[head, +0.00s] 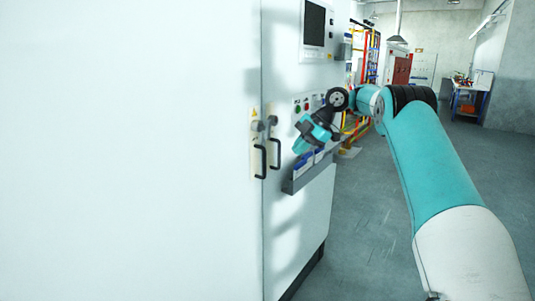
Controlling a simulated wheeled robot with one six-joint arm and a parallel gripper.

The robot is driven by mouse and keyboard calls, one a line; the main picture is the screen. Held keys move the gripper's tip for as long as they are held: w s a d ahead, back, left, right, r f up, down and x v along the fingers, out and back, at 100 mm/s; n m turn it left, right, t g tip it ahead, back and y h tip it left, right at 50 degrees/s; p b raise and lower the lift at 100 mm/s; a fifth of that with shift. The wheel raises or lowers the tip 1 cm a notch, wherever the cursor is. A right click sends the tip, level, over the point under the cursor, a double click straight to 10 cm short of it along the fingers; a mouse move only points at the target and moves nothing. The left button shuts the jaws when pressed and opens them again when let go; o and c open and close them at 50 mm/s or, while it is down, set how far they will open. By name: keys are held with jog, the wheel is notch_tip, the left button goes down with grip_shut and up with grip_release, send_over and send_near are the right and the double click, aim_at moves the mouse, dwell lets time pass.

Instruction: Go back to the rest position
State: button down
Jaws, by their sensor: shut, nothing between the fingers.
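My arm reaches up from the lower right, bends at a black-ringed elbow and folds over to the left. My gripper (302,144) is at its end, in front of the white cabinet's side with the buttons. It is small in the head view and its fingers are hard to make out. It is shut, and nothing shows held in it. I cannot tell whether it touches the cabinet.
The white cabinet (130,150) fills the left, with black door handles (260,160), a dark screen (314,24) and a grey document holder (308,174). Grey floor (365,220) is open to the right. A blue-framed workbench (470,98) stands far back.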

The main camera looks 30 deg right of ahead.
jog(key=s+a+r+m+g, duration=0.1)
jog(key=s+a+r+m, duration=0.15)
jog(key=a, duration=0.55)
jog(key=s+a+r+m, duration=0.15)
jog(key=s+a, duration=0.25)
jog(key=a, duration=0.4)
jog(key=s+a+r+m+g, duration=0.1)
jog(key=s+a+r+m, duration=0.15)
jog(key=a, duration=0.55)
jog(key=s+a+m+g, duration=0.1)
jog(key=s+a+m, duration=0.1)
jog(key=s+a, duration=0.45)
jog(key=s+a+m, duration=0.1)
jog(key=s+a, duration=0.2)
jog(key=s, duration=0.7)
jog(key=s+f+m, duration=0.1)
jog(key=s+f, duration=0.1)
jog(key=s, duration=0.4)
jog(key=s+f+m+g+h, duration=0.1)
jog(key=s+f+m, duration=0.1)
jog(key=s, duration=0.5)
jog(key=shift+s+d+f+h, duration=0.15)
jog(key=shift+d+f+h, duration=0.15)
jog(key=shift+f, duration=0.55)
